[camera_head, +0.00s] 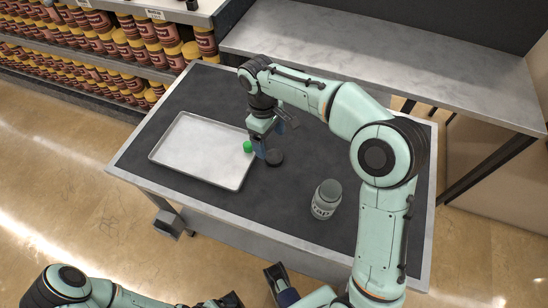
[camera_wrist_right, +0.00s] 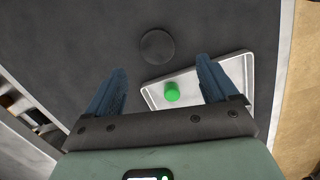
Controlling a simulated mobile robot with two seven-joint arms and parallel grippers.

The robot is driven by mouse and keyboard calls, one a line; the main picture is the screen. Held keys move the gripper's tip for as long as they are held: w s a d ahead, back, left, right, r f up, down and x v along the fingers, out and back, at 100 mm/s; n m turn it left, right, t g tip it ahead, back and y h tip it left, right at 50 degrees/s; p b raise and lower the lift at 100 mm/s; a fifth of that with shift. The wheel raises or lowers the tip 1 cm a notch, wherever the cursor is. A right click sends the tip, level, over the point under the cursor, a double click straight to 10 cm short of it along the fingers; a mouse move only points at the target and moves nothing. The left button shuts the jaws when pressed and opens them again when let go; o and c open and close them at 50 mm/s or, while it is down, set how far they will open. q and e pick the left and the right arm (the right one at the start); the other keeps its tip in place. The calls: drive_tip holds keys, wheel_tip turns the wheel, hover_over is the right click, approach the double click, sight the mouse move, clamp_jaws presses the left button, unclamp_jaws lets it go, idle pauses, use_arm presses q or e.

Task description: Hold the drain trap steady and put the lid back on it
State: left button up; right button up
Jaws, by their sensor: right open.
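The drain trap looks to be the greyish jar (camera_head: 326,198) with a dark label, standing upright on the dark table top, its top uncovered. A dark round disc (camera_head: 274,157), which looks like the lid, lies flat on the table beside the tray; it also shows in the right wrist view (camera_wrist_right: 157,46). My right gripper (camera_head: 263,146) is pointed down near the disc and the tray edge. In the wrist view its two blue fingers (camera_wrist_right: 162,68) are wide apart with nothing between them. My left gripper (camera_head: 280,284) is partly seen at the bottom edge, away from the jar; its jaws are unclear.
A metal tray (camera_head: 190,150) lies on the left of the table (camera_head: 285,205), with a small green cylinder (camera_head: 248,146) at its right end. Shelves of jars (camera_head: 125,45) stand behind at left, a grey counter (camera_head: 430,80) behind at right. The table around the jar is clear.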

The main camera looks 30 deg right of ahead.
sight(274, 156)
drive_tip(key=shift+s+d+f, duration=0.1)
drive_tip(key=shift+f, duration=1)
drive_tip(key=f, duration=0.3)
drive_tip(key=f+b, duration=0.1)
drive_tip(key=f, duration=0.1)
drive_tip(key=shift+s+d+f, duration=0.1)
drive_tip(key=shift+s+d, duration=0.15)
drive_tip(key=shift+d, duration=0.1)
drive_tip(key=c, duration=1.1)
